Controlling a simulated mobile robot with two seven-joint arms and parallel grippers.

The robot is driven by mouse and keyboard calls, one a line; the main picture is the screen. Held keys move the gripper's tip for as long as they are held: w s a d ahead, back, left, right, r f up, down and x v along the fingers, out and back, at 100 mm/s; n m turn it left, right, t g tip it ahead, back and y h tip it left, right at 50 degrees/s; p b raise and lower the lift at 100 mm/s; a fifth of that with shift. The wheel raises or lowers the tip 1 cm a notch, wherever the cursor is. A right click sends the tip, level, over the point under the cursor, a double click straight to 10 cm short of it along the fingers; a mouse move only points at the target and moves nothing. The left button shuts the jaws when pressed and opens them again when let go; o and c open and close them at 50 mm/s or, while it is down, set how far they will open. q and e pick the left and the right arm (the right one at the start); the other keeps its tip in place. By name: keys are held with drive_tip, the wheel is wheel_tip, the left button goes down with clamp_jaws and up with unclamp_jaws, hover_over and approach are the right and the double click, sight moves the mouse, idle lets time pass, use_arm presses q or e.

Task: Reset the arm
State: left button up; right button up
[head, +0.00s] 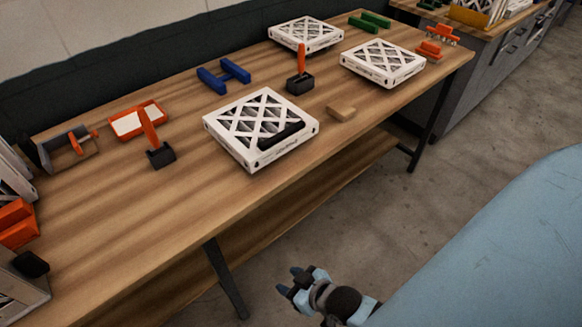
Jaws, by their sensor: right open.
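My right gripper (290,280) is low in the head view, in front of the table's front edge and over the floor. Its fingers are apart and nothing shows between them. A blue-grey arm part of mine fills the lower right. My left gripper is not in view. Three white boxed filters with lattice tops lie flat on the wooden table: a near one (262,128) with a black bar on it, a right one (383,64) and a far one (306,34).
The wooden table (120,220) has bare room at its front left. A cabinet (480,80) stands behind right. Floor is clear between.

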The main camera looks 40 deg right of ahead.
drive_tip(key=shift+r, duration=0.1)
wheel_tip(320, 180, up, 7)
drive_tip(key=p, duration=0.7)
drive_tip(key=shift+d+p, duration=0.2)
drive_tip(key=shift+p, duration=0.1)
drive_tip(key=shift+r, duration=0.15)
